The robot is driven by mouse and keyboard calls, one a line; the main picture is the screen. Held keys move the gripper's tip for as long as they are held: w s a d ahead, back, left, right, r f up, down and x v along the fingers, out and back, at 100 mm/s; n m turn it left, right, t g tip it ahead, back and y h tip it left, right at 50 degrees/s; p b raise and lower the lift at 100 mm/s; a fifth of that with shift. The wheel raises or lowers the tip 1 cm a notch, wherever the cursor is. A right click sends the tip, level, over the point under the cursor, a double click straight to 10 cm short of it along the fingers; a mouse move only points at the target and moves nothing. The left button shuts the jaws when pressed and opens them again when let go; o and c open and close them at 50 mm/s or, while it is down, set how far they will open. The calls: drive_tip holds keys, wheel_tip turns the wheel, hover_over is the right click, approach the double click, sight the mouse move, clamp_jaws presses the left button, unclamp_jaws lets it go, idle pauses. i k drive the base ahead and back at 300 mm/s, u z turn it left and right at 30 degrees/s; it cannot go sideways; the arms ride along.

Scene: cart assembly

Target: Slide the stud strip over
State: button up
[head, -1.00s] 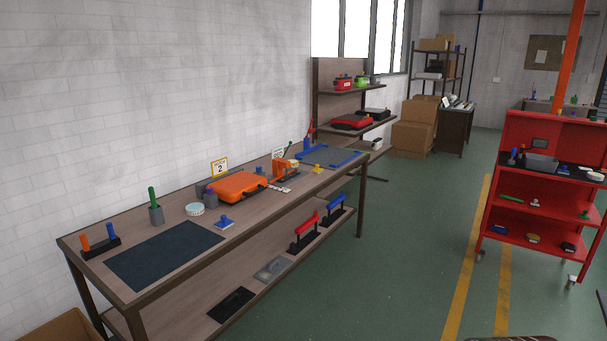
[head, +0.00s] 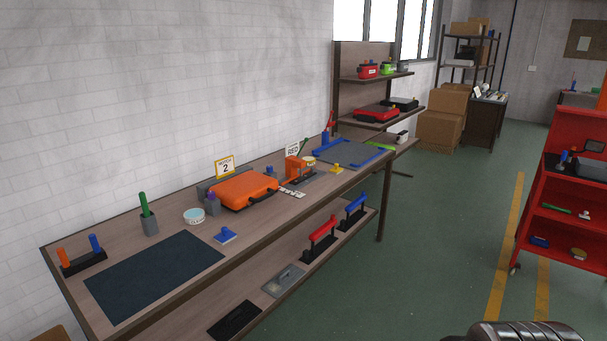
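No part is clearly recognisable as the stud strip. A small pale strip with an uneven outline (head: 292,193) lies on the bench beside the orange case, too small to make out. A black holder (head: 84,264) with an orange and a blue peg stands at the bench's near left end. My gripper is not in view. Only a dark ribbed part, probably of my arm, shows at the bottom right edge.
The workbench (head: 190,292) along the wall carries an orange case (head: 243,190), a dark mat (head: 155,275), a green-handled cup (head: 149,221) and a blue-edged tray (head: 350,153). A red cart (head: 568,190) stands at right. Green floor between is clear.

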sight(295, 182)
drive_tip(key=u, duration=0.2)
drive_tip(key=i, duration=1)
drive_tip(key=z, duration=0.9)
drive_tip(key=i, duration=1.8)
drive_tip(key=z, duration=0.05)
